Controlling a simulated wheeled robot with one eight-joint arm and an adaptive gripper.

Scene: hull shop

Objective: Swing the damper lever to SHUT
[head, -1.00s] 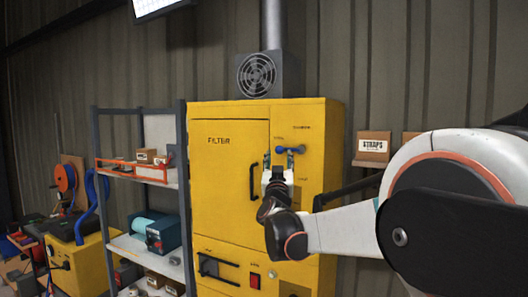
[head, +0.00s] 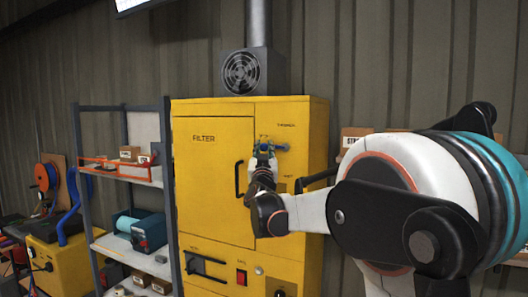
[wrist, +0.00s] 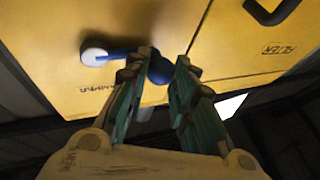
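The damper lever (head: 278,147) is a blue bar on the upper right front of the yellow filter cabinet. It lies about level, its round hub at the right and its knob end at the left by my gripper (head: 264,145). In the wrist view the white-faced hub is at the left, and the blue lever (wrist: 125,52) runs to a round blue knob (wrist: 160,71). My gripper (wrist: 166,62) is open, with its green-padded fingers on either side of the knob. Whether either finger touches it I cannot tell. Lettering by the lever is too small to read surely.
The yellow cabinet (head: 212,175) has a door with a black handle (head: 239,180) left of the lever. A fan box (head: 242,72) and duct stand above it. A shelf rack (head: 122,248) stands at the left, and boxes (head: 355,134) sit behind my arm.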

